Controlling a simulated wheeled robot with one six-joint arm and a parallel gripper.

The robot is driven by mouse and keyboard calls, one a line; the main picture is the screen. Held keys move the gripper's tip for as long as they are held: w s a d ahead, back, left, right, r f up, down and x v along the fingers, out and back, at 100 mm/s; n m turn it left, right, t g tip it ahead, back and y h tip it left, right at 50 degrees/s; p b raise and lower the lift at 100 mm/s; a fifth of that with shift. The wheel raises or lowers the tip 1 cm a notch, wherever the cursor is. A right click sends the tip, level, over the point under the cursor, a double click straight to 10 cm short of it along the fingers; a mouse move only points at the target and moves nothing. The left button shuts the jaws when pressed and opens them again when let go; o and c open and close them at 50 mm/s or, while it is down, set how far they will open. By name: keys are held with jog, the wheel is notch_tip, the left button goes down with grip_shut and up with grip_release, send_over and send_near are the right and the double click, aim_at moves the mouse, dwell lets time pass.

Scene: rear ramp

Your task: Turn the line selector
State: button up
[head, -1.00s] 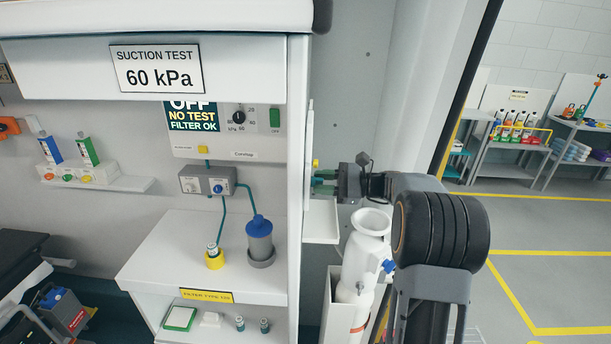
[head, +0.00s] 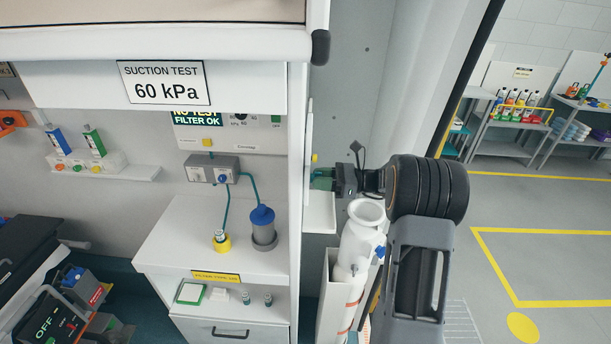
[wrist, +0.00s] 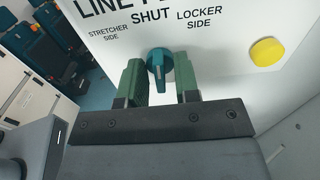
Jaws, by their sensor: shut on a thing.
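The line selector (wrist: 158,68) is a teal knob with a long handle on a white panel, below the word SHUT and between the labels STRETCHER SIDE and LOCKER SIDE. The handle stands nearly upright in the wrist view. My gripper (wrist: 158,80) has its green fingers on either side of the handle and is shut on it. In the head view my gripper (head: 322,180) reaches left to the panel's edge-on face (head: 308,150), where the selector itself cannot be made out.
A yellow button (wrist: 269,52) sits right of the selector. Below my gripper are a small white shelf (head: 320,215) and a white canister (head: 362,240), close to my arm. A counter (head: 170,235) with a blue-capped jar (head: 262,222) lies left. Floor at right is open.

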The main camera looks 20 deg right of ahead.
jog(key=shift+f, duration=0.2)
jog(key=o, duration=0.5)
jog(key=shift+o, duration=0.2)
jog(key=shift+s+a+r, duration=0.1)
jog(key=shift+s+r, duration=0.05)
jog(key=shift+d, duration=0.2)
jog(key=b+v, duration=0.4)
jog(key=v, duration=0.9)
jog(key=shift+s+d, duration=0.15)
jog(key=shift+s, duration=0.1)
jog(key=shift+r, duration=0.1)
